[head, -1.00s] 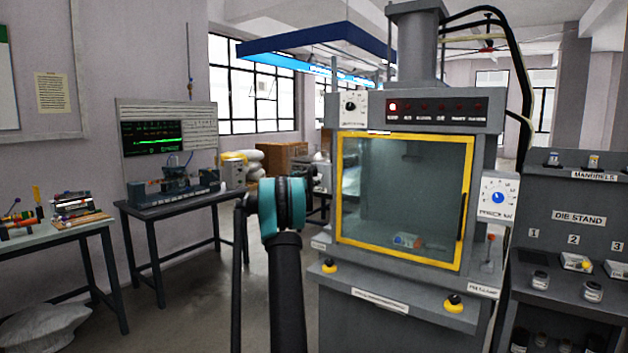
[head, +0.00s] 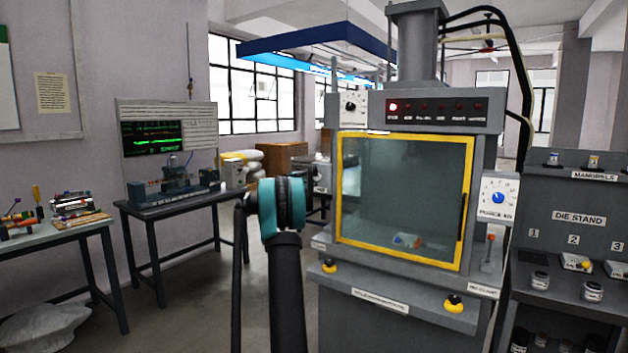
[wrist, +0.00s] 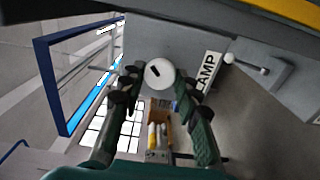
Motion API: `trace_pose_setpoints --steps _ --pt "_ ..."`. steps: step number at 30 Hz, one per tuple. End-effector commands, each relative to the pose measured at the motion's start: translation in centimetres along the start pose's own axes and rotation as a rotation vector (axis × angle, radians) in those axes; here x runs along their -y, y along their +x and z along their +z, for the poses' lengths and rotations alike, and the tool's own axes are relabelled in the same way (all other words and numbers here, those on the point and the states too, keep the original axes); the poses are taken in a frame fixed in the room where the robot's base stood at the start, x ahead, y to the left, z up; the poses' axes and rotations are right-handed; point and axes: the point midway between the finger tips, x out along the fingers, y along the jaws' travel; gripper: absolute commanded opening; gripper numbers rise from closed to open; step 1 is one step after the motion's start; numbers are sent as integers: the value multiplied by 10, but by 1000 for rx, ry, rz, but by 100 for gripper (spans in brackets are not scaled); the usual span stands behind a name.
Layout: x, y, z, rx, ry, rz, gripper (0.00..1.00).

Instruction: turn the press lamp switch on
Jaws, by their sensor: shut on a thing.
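The press lamp switch (wrist: 160,74) is a round white knob with a black mark, in the wrist view on the grey side of the press. A LAMP label (wrist: 208,72) is beside it. My gripper (wrist: 157,90) has a finger on either side of the knob and is shut on it. The finger pads hide the knob's edges. In the head view the press (head: 400,280) stands right of centre with its yellow-framed door (head: 405,262) shut. My arm is at its left side and hides the switch there.
A lever with a white ball (wrist: 229,58) is close to the label in the wrist view. The die stand (head: 580,245) stands right of the press. Benches (head: 175,203) are at the left, with open floor between. A blue-edged overhead hood (head: 315,32) hangs behind.

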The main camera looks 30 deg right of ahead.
Motion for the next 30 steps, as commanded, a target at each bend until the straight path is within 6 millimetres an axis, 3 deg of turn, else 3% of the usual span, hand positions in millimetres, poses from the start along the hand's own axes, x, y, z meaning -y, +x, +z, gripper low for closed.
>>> trace_pose_setpoints --steps 14,15,19,30 --pt "1 0 1 2 13 -2 3" --pt "1 0 1 3 13 -2 37" --pt "1 0 1 2 12 -1 53" --pt "0 -4 0 0 11 -1 53"
